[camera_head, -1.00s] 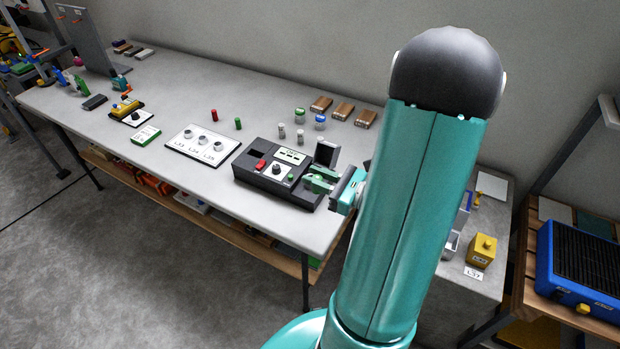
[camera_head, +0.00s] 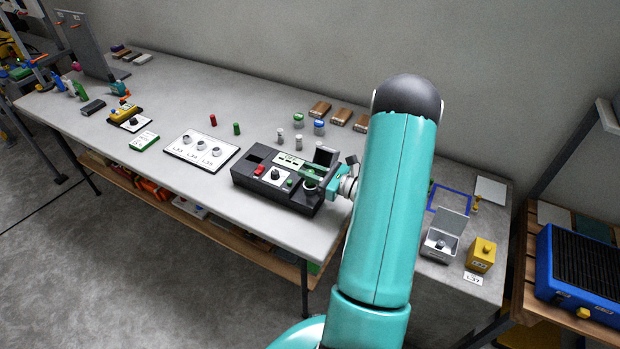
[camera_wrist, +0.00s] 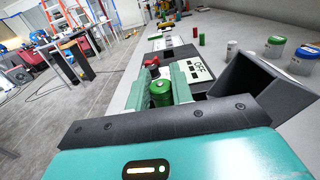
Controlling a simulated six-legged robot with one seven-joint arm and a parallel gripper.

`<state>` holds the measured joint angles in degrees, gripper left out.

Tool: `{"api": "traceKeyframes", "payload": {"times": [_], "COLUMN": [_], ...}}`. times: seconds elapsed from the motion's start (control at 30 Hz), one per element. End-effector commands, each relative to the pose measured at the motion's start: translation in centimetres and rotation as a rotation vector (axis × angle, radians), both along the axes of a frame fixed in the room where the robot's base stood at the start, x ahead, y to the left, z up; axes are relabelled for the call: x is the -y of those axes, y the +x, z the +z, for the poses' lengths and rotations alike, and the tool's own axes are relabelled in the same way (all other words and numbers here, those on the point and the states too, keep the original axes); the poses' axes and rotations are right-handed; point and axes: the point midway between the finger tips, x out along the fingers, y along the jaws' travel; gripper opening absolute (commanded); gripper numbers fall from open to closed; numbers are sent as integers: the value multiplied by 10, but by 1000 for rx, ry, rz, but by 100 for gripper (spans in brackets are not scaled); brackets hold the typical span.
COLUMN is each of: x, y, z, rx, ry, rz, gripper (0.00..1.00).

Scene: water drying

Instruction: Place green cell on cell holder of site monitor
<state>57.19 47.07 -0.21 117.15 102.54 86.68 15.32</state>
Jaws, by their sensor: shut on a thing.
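The site monitor (camera_head: 247,181) is a black box on the grey bench, with a red button, a dial and a light panel. It also shows in the wrist view, where its panel (camera_wrist: 200,69) reads "OFF". A dark flap (camera_head: 324,156) stands raised at its back right. My gripper (camera_head: 318,178) is above the monitor's right end. In the wrist view my gripper (camera_wrist: 181,86) is shut on an upright green cell (camera_wrist: 161,94). The cell's lower end is hidden, so I cannot tell whether it touches the monitor. I cannot make out the cell holder.
A red cylinder (camera_head: 213,120) and another green cylinder (camera_head: 237,129) stand behind a white socket board (camera_head: 188,156). Several jars and brown blocks (camera_head: 341,117) are at the back. An open box (camera_head: 440,244) and a yellow block (camera_head: 481,255) are at the right.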

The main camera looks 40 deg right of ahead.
Motion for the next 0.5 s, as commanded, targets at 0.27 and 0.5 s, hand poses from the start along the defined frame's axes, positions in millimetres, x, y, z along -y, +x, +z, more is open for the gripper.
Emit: {"api": "traceKeyframes", "payload": {"times": [0.27, 0.5], "x": [0, 0], "y": [-1, -1], "z": [-27, -29], "rx": [0, -1], "ry": [1, 2], "rz": [-1, -1], "gripper": [0, 0]}}
